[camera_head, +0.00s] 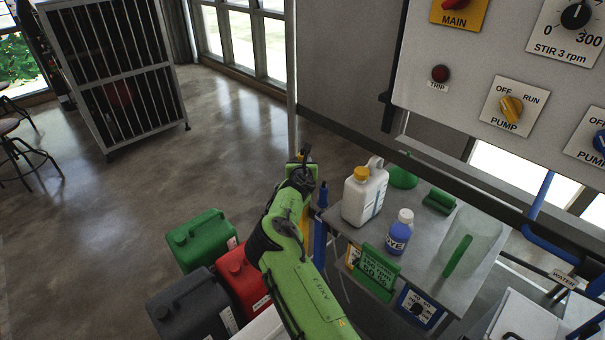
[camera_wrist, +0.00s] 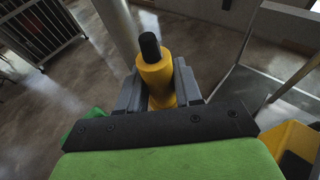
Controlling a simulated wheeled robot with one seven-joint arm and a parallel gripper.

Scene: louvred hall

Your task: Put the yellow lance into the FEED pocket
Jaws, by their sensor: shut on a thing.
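My gripper (camera_wrist: 160,85) is shut on the yellow lance (camera_wrist: 156,75), which shows a black tip pointing up and away in the wrist view. In the head view my gripper (camera_head: 302,170) is at the left of the grey cart, beyond its corner, and mostly hides the lance; a little yellow (camera_head: 304,222) shows beside my arm. I cannot read a FEED label in either view. A yellow-framed holder (camera_head: 353,257) is on the cart's front left. A yellow part with a dark face (camera_wrist: 292,145) is at lower right in the wrist view, and I cannot tell what it is.
The cart (camera_head: 405,262) bears a white jug (camera_head: 365,195), a blue dye bottle (camera_head: 399,234) and green items. A blue upright (camera_head: 320,235) stands at its left corner. Green (camera_head: 203,240), red (camera_head: 240,275) and dark (camera_head: 190,308) canisters are left of my arm.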

